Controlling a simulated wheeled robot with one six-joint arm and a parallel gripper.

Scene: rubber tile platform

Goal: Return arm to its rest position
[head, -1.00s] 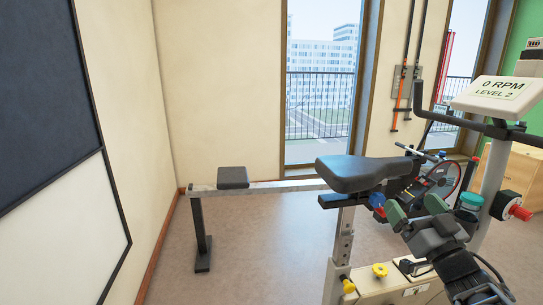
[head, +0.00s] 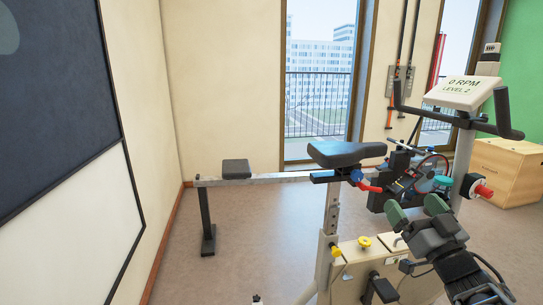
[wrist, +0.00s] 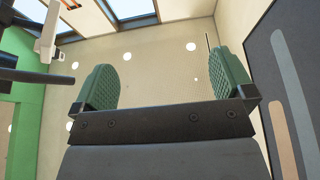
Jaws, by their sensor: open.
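My gripper (head: 414,209) is at the lower right in the head view, close in front of the exercise bike. It is open, with green ribbed pads. In the wrist view my gripper (wrist: 165,85) shows its two pads wide apart with nothing between them. Behind the gap are the pale ceiling and round lights. My arm comes in from the lower right corner of the head view, folded low, and hides part of the bike's base.
The exercise bike (head: 348,153) stands close by, with its display (head: 464,92) and a red knob (head: 482,191) right of my gripper. A wooden box (head: 507,172) is at right. Floor at left-centre (head: 262,235) is clear.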

